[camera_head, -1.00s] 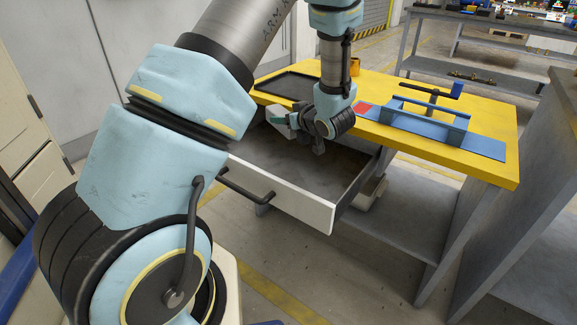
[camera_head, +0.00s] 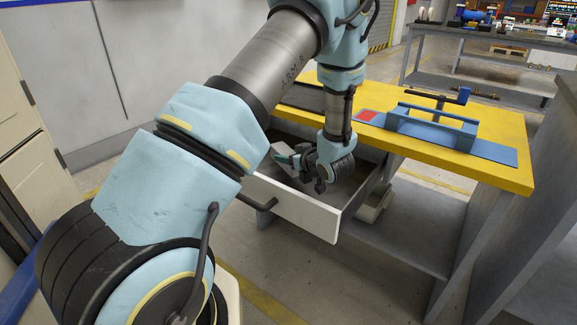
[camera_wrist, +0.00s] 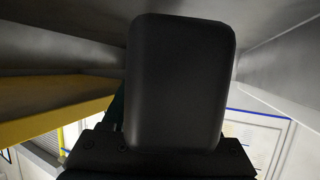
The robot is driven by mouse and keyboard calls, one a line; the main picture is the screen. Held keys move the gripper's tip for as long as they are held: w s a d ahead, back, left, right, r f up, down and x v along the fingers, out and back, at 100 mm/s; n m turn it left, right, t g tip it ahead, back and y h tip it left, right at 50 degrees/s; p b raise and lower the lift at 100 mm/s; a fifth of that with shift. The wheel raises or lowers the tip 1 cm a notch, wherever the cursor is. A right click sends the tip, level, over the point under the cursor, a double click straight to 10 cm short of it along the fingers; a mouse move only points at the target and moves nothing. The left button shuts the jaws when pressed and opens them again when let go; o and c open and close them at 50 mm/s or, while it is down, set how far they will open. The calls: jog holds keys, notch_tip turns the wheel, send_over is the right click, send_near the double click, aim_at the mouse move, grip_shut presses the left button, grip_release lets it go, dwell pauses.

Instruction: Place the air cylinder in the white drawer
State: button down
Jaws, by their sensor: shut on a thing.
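The white drawer (camera_head: 292,207) stands pulled open under the yellow table, with its dark handle on the front panel. My gripper (camera_head: 304,172) points down over the drawer's opening, low and near or just below the rim. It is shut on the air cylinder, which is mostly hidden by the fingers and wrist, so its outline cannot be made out. A small teal and pale piece shows at the gripper's left side; I cannot tell whether it belongs to the cylinder. In the wrist view a large black block fills the middle and drawer contact cannot be judged.
The yellow table (camera_head: 505,180) stands above and right of the drawer, carrying a blue fixture (camera_head: 432,125) with a red patch beside it and a dark tray (camera_head: 303,94). A grey shelf lies below the table. Grey workbenches stand behind and at the right.

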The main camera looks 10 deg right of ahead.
jog(key=shift+f, duration=1.45)
jog(key=shift+f, duration=0.15)
jog(key=shift+c, duration=0.8)
grip_release()
jog(key=shift+f, duration=0.1)
